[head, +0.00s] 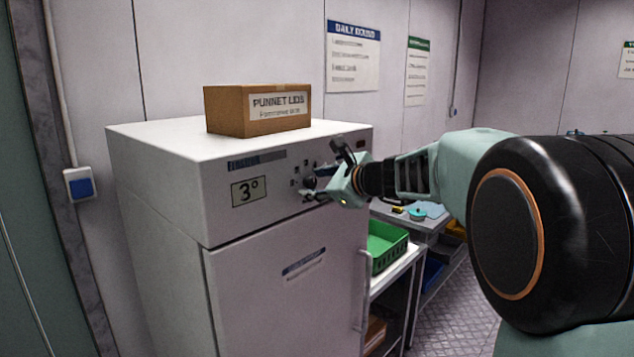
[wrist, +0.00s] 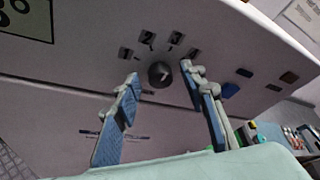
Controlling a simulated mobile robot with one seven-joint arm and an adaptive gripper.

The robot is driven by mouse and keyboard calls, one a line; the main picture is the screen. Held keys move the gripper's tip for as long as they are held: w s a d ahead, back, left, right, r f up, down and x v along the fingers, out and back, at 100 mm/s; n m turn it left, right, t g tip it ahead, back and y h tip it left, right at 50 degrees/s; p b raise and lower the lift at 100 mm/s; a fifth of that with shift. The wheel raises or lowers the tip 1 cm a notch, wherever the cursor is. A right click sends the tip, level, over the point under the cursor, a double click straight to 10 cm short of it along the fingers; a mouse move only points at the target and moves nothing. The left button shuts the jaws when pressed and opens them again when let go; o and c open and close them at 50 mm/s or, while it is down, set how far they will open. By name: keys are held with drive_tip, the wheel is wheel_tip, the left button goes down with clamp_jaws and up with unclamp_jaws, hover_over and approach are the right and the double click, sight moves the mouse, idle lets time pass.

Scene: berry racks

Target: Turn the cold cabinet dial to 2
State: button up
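The cold cabinet (head: 160,185) is a white unit with a display (head: 249,191) that reads 3°. Its round black dial (wrist: 160,74) sits on the upper front panel, with small number labels in an arc around it; the 2 label (wrist: 147,37) is up and left of the dial, the 3 label (wrist: 176,38) up and right. A pale mark shows on the dial, but I cannot tell which number it points to. My gripper (wrist: 160,72) is open, its blue-padded fingers on either side of the dial, with gaps visible. In the head view my gripper (head: 318,190) is at the panel, partly covering the labels.
A cardboard box (head: 228,112) marked PUNNET LIDS stands on top of the cabinet. The cabinet's lower door (head: 270,310) is shut. A green crate (head: 388,245) sits on a white table to the right. Coloured buttons (wrist: 230,90) are right of the dial.

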clamp_jaws()
idle(0.3)
drive_tip(key=shift+f+b, duration=0.15)
drive_tip(key=shift+b, duration=0.6)
drive_tip(key=shift+f+n+b, duration=0.15)
drive_tip(key=shift+n+b, duration=0.25)
drive_tip(key=shift+b, duration=0.75)
drive_tip(key=n+t+b, duration=0.1)
drive_tip(key=b, duration=0.3)
drive_tip(key=shift+s+a+f+b, duration=0.1)
drive_tip(key=shift+f+b, duration=0.1)
drive_tip(key=shift+b, duration=0.2)
drive_tip(key=n+t+b, duration=0.1)
drive_tip(key=n+b, duration=0.2)
drive_tip(key=b, duration=0.5)
drive_tip(key=shift+t+b, duration=0.3)
drive_tip(key=shift+n+t+h+b, duration=0.3)
drive_tip(key=shift+n+b, duration=0.2)
drive_tip(key=shift+b, duration=0.75)
drive_tip(key=shift+r+b, duration=0.2)
drive_tip(key=shift+b, duration=0.35)
